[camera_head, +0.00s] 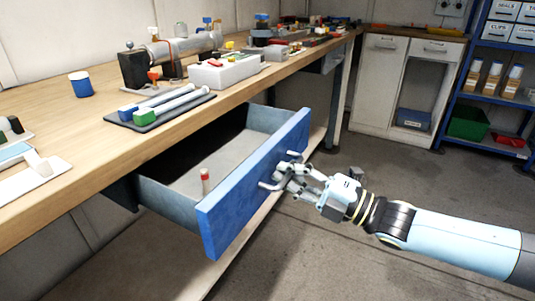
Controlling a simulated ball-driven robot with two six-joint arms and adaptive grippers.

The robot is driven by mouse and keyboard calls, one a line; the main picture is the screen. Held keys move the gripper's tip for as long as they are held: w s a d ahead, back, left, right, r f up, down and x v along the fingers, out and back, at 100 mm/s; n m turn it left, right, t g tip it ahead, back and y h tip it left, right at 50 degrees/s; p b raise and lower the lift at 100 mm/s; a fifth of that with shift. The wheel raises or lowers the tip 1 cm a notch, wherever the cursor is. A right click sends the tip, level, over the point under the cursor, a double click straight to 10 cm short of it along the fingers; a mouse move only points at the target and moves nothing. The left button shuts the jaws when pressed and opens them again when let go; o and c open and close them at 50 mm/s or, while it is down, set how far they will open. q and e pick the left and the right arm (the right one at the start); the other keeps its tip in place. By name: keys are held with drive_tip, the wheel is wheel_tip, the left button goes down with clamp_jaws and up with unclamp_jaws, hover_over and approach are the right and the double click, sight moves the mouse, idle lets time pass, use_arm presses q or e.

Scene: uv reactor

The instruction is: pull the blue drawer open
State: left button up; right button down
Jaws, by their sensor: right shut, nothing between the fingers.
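The blue drawer (240,200) stands well pulled out from under the wooden workbench. Its grey inside shows, with a small red-capped bottle (205,182) standing in it. The drawer's metal handle (270,186) is on the blue front. My right gripper (287,176) is at the handle, coming from the right, with its fingers shut. Its fingers overlap the handle in the picture, so I cannot tell whether they touch it. My left gripper is not in view.
The workbench (110,103) carries tubes on a dark mat (160,112), a blue cup (80,85) and a white box (228,72). A white cabinet (375,85) and a blue shelf (490,100) stand behind. Floor right of the drawer is clear apart from my arm.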

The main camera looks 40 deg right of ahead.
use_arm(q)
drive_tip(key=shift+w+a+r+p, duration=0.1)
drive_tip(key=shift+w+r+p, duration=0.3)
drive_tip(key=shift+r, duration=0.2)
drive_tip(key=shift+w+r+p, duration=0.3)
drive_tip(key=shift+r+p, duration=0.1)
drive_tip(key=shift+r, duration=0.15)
use_arm(e)
drive_tip(key=v, duration=0.4)
drive_tip(key=shift+s+r, duration=0.25)
drive_tip(key=shift+r, duration=0.05)
drive_tip(key=c, duration=2)
unclamp_jaws()
drive_tip(key=o, duration=0.6)
drive_tip(key=shift+r, duration=0.1)
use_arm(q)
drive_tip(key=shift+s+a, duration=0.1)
use_arm(e)
drive_tip(key=v, duration=1.2)
